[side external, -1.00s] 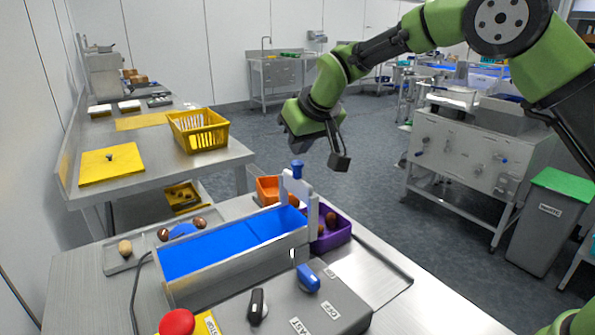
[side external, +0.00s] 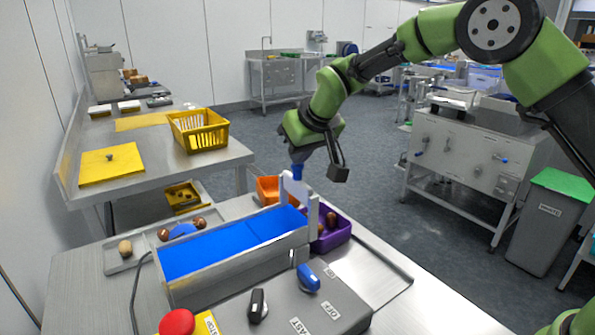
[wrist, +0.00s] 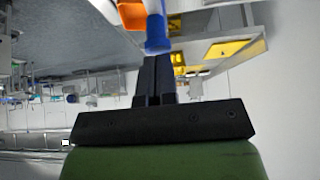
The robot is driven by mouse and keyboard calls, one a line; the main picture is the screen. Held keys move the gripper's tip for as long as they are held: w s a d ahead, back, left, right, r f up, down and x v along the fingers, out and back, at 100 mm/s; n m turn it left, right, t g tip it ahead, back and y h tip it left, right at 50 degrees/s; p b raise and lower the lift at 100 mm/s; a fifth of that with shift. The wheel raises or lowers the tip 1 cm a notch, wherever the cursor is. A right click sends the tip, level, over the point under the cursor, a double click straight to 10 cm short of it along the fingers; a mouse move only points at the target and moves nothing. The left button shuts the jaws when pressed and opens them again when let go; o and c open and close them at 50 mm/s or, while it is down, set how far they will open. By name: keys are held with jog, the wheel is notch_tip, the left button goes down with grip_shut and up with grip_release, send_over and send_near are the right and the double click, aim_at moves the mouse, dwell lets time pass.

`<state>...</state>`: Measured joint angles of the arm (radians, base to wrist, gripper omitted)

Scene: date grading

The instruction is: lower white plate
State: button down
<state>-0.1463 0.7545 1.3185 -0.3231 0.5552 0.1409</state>
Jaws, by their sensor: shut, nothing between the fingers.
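The white plate (side external: 291,188) stands upright between posts at the far end of the blue belt (side external: 215,248). It has a blue knob (side external: 297,173) on top. My gripper (side external: 297,160) is directly above the knob, fingers pointing down and shut with nothing between them. In the wrist view, the closed black fingertips (wrist: 156,58) meet the end of the blue knob (wrist: 157,36) or sit very close to it; contact is not certain. Part of the white plate (wrist: 153,7) shows beyond the knob. My fingertips partly hide the knob's top in the side view.
An orange bin (side external: 267,188) and a purple bin (side external: 345,232) with dates flank the belt's end. A grey control box (side external: 335,312) with knobs stands in front. A tray (side external: 117,267) with dates lies at the left. Open floor lies behind the bench.

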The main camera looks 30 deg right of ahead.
aim_at(299, 169)
jog(key=shift+f, duration=1.9)
jog(key=shift+r, duration=3.6)
jog(key=s+d+r+m, duration=0.1)
jog(key=s+r, duration=0.2)
jog(key=s, duration=0.4)
jog(key=s+d+r+m+y, duration=0.1)
jog(key=s+r, duration=0.3)
jog(key=s, duration=0.4)
jog(key=s+d+r+m, duration=0.1)
jog(key=s+r, duration=0.2)
jog(key=s, duration=0.4)
jog(key=s+f+m+y, duration=0.1)
jog(key=s+f, duration=0.2)
jog(key=s, duration=0.8)
